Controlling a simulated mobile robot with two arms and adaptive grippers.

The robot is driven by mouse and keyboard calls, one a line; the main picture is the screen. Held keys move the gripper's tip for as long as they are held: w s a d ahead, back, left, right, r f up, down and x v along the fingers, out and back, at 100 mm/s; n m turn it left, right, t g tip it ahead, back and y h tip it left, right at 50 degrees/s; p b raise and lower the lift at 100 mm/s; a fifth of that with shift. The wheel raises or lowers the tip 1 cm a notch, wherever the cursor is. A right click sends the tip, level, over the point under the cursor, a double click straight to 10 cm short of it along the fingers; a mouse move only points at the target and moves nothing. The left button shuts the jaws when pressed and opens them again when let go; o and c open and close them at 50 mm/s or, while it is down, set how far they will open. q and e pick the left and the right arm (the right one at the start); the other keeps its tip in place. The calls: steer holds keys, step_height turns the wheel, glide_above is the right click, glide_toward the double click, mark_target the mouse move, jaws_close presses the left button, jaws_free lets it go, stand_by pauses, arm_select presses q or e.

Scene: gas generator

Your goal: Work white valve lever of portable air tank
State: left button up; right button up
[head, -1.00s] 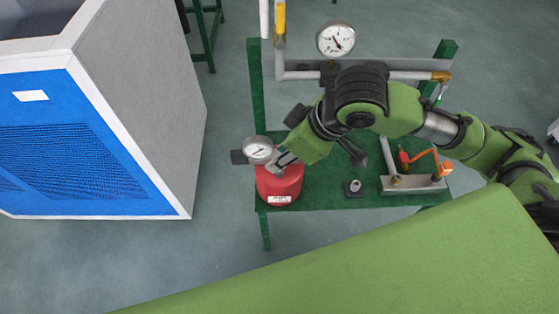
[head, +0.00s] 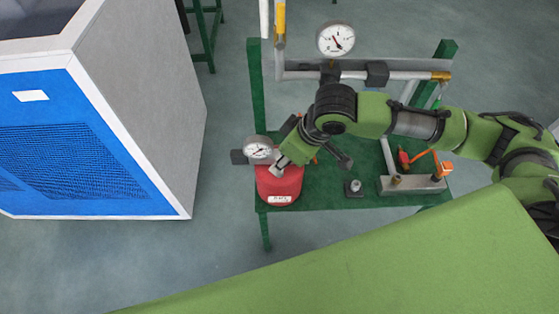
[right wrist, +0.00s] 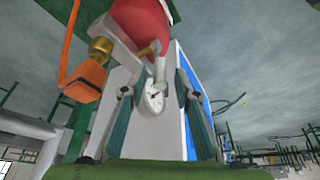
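The portable air tank is red (head: 279,187) and stands at the left end of the green bench, with a round gauge (head: 259,148) on top. My right gripper (head: 281,164) is at the tank's top, just right of the gauge. I cannot make out the white valve lever for certain. My left gripper is out of view.
A larger gauge (head: 336,39) sits on the pipe behind the bench (head: 340,196). An orange-handled valve fitting (head: 441,170) is at the bench's right. A blue and grey cabinet (head: 120,130) stands left, with clear floor between it and the bench.

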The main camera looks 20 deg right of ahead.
steer(key=shift+x, duration=1.3)
jaws_close()
steer(key=shift+w, duration=0.1)
